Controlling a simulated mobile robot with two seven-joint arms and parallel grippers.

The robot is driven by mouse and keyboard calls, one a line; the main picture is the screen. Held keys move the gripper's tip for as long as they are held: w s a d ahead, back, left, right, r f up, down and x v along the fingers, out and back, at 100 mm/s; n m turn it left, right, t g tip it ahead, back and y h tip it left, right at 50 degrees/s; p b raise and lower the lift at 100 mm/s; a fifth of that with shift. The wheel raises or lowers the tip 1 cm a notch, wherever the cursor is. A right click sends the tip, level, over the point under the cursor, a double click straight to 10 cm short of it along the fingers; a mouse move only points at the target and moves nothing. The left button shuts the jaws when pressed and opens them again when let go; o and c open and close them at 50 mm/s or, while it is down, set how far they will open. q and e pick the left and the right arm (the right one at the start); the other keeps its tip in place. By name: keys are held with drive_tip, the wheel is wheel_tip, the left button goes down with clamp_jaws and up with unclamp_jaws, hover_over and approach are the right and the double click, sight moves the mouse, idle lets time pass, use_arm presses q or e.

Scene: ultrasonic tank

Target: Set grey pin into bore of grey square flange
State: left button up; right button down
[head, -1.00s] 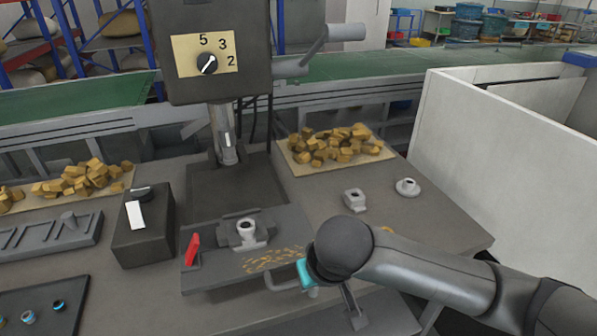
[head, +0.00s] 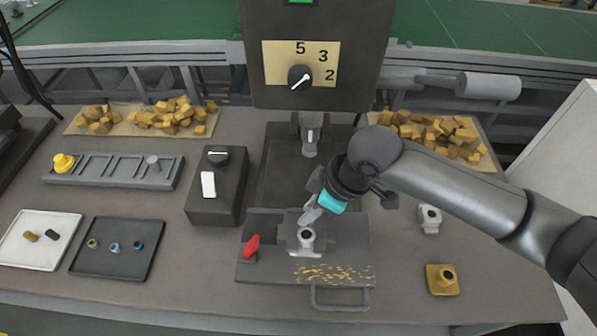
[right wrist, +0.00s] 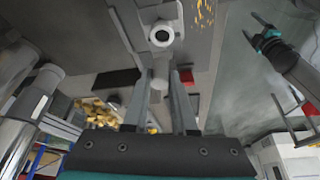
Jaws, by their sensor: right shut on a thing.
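A grey flange (head: 306,237) with a dark round bore in its top sits in the vise on the drill press table; the right wrist view shows its pale ring and bore (right wrist: 162,35). My right gripper (head: 310,213) is just above and beside this flange. In the right wrist view its fingers (right wrist: 159,82) are shut on a grey pin (right wrist: 158,76), mostly hidden between them. The pin appears apart from the bore. My left gripper (right wrist: 251,27) shows at the upper right of that view, its fingers apart and empty; it is outside the head view.
The drill spindle (head: 309,135) hangs behind the vise. A red lever (head: 251,247) stands left of it. A switch box (head: 217,185) and grey rack (head: 115,170) are farther left. Another grey bored part (head: 430,218) and a yellow flange (head: 441,280) lie right.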

sight(300, 232)
drive_tip(key=shift+w+a+r, duration=0.15)
drive_tip(key=shift+a+r, duration=0.1)
drive_tip(key=shift+r, duration=0.05)
drive_tip(key=shift+n, duration=0.3)
drive_tip(key=shift+f+b, duration=0.6)
drive_tip(key=shift+b, duration=0.1)
wheel_tip(300, 232, down, 3)
drive_tip(key=b, duration=0.4)
drive_tip(key=shift+f, duration=0.1)
drive_tip(key=shift+f+b, duration=0.35)
drive_tip(key=shift+f, duration=0.7)
use_arm(q)
drive_tip(key=f, duration=0.5)
drive_tip(key=shift+s+d+f, duration=0.15)
drive_tip(key=shift+d+f, duration=0.1)
drive_tip(key=shift+f, duration=0.05)
drive_tip(key=shift+r+p, duration=0.8)
drive_tip(key=shift+p, duration=0.05)
drive_tip(key=shift+r+p, duration=0.8)
use_arm(e)
drive_tip(key=shift+f, duration=0.4)
